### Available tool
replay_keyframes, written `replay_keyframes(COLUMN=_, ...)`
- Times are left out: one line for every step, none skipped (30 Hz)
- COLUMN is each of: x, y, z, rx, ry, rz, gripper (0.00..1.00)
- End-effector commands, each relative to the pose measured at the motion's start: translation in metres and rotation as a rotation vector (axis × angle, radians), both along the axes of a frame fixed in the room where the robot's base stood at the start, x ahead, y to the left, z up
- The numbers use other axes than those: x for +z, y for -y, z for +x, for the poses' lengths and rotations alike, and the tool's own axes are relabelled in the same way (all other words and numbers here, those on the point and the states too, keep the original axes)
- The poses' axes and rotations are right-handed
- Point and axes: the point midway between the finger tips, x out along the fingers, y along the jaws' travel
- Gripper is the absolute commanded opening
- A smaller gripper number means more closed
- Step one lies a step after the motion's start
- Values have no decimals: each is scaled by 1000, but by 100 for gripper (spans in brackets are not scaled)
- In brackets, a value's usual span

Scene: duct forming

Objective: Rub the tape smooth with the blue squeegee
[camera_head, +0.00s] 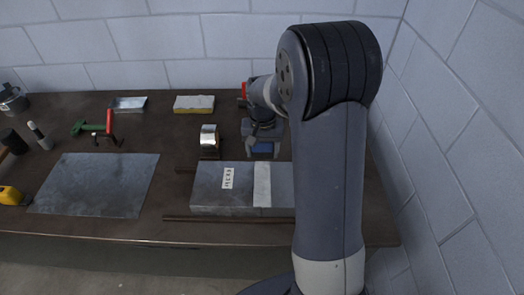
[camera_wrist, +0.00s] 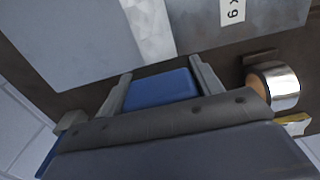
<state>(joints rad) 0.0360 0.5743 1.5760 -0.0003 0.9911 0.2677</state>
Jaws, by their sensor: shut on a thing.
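My gripper (camera_head: 262,146) is behind the far edge of the grey metal duct (camera_head: 209,196). It is shut on the blue squeegee (camera_wrist: 162,88), which sits between the two fingers in the wrist view. The squeegee (camera_head: 262,149) shows only partly in the head view. A pale strip of tape (camera_head: 262,186) runs across the top of the duct, in front of my gripper. The tape also shows in the wrist view (camera_wrist: 151,30), beyond the squeegee and apart from it. My arm hides the right end of the duct.
A silver tape roll (camera_head: 209,138) stands left of my gripper. A sheet of metal (camera_head: 97,184) lies on the table's left. Red and green snips or clamps (camera_head: 97,127), a yellow-based block (camera_head: 194,103) and a metal tray (camera_head: 129,103) lie behind. A wall stands at the right.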

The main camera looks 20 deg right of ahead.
Motion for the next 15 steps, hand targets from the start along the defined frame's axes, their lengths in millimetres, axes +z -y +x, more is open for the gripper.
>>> replay_keyframes(x=7, y=0, z=0, rx=0, ry=1, rz=0, gripper=40)
replay_keyframes(x=9, y=0, z=0, rx=0, ry=1, rz=0, gripper=40)
replay_keyframes(x=11, y=1, z=0, rx=0, ry=1, rz=0, gripper=40)
replay_keyframes(x=14, y=1, z=-1, rx=0, ry=1, rz=0, gripper=40)
replay_keyframes(x=16, y=1, z=-1, rx=0, ry=1, rz=0, gripper=40)
replay_keyframes(x=19, y=1, z=-1, rx=0, ry=1, rz=0, gripper=40)
replay_keyframes(x=21, y=1, z=-1, rx=0, ry=1, rz=0, gripper=40)
replay_keyframes(x=23, y=1, z=-1, rx=1, ry=1, rz=0, gripper=40)
replay_keyframes(x=26, y=1, z=-2, rx=1, ry=1, rz=0, gripper=40)
replay_keyframes(x=28, y=1, z=-2, rx=1, ry=1, rz=0, gripper=40)
replay_keyframes(x=30, y=2, z=-2, rx=1, ry=1, rz=0, gripper=40)
replay_keyframes(x=33, y=2, z=-2, rx=1, ry=1, rz=0, gripper=40)
replay_keyframes(x=35, y=2, z=-3, rx=1, ry=1, rz=0, gripper=40)
replay_keyframes(x=37, y=2, z=-3, rx=1, ry=1, rz=0, gripper=40)
replay_keyframes(x=40, y=2, z=-3, rx=1, ry=1, rz=0, gripper=40)
